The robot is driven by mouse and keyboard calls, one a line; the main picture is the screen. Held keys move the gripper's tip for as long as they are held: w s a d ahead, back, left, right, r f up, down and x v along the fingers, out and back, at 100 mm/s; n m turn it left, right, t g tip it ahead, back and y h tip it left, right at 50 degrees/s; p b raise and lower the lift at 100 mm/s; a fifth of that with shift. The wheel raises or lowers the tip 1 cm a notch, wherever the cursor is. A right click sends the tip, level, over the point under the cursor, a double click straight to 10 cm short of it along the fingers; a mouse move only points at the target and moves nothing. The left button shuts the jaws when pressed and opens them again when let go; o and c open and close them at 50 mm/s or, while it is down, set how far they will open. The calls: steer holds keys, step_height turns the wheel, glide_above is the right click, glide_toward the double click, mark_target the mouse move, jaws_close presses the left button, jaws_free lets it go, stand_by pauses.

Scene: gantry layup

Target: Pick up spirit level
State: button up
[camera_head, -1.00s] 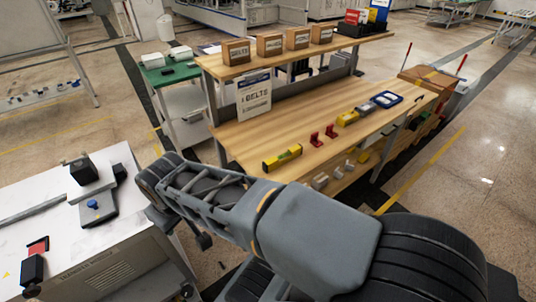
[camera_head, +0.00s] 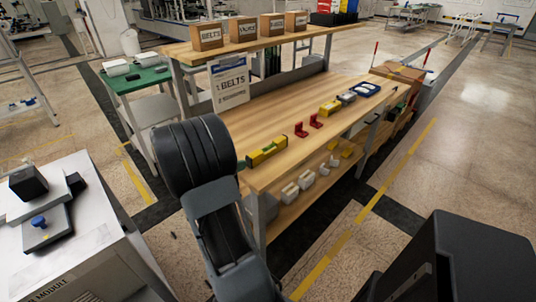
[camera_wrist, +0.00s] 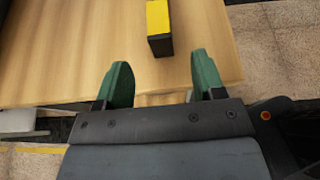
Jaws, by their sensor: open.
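The spirit level (camera_head: 267,151) is yellow with dark ends and lies on the wooden workbench (camera_head: 290,108), close to its front left corner. In the wrist view, one end of the spirit level (camera_wrist: 159,27) shows at the top, beyond the fingertips and roughly midway between them. My gripper (camera_wrist: 159,80) is open and empty, with its two green fingers apart near the bench edge. The fingers do not touch the level.
A sign (camera_head: 230,84) stands behind. Several boxes (camera_head: 243,28) fill the upper shelf. A white machine (camera_head: 85,250) is at the left.

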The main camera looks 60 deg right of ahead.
mark_target(255, 157)
steer(key=x, duration=1)
steer(key=shift+f+b, duration=0.2)
steer(key=shift+b, duration=0.2)
steer(key=shift+c, duration=0.4)
steer(key=c, duration=1)
